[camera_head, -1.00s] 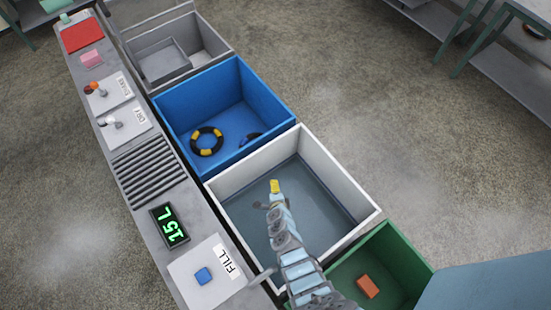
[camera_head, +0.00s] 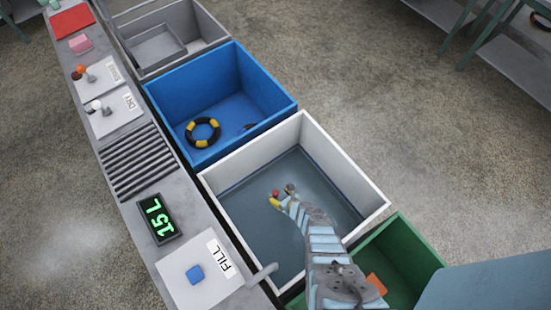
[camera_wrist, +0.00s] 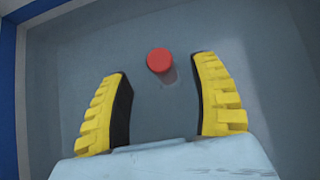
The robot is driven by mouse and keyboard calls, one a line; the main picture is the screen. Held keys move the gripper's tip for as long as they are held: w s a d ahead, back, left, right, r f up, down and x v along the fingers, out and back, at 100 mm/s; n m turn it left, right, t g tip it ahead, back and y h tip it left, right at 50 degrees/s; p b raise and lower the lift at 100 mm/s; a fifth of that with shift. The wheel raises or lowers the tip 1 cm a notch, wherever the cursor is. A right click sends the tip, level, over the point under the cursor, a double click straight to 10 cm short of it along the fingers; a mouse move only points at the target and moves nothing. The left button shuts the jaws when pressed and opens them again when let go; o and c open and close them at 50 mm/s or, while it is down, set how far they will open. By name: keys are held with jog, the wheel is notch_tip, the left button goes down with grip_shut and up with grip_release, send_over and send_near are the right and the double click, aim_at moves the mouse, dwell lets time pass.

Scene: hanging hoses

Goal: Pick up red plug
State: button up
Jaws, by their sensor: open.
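The red plug (camera_wrist: 160,60) is a small round red piece standing on the grey floor of the white-walled bin (camera_head: 376,198). In the wrist view it sits a little beyond my yellow fingertips, centred between them. My gripper (camera_wrist: 161,75) is open and empty, with one yellow finger on each side and a clear gap. In the head view my gripper (camera_head: 282,196) is inside the white bin, above its floor. My arm hides part of the bin's near right side.
A blue bin (camera_head: 165,95) with a black-and-yellow ring (camera_head: 203,132) adjoins the white bin. A green bin (camera_head: 405,240) with an orange block (camera_head: 377,284) adjoins on the other side. A counter with a blue button (camera_head: 195,274) and a "15 L" display (camera_head: 160,218) runs along the left.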

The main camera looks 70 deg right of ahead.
aim_at(276, 193)
jog(key=shift+w+d+f+b, duration=0.15)
jog(key=shift+w+f+b, duration=0.15)
jog(key=shift+f+b, duration=0.3)
jog(key=b+x, duration=0.3)
jog(key=shift+w+d+f, duration=0.2)
jog(key=shift+w, duration=0.15)
grip_shut()
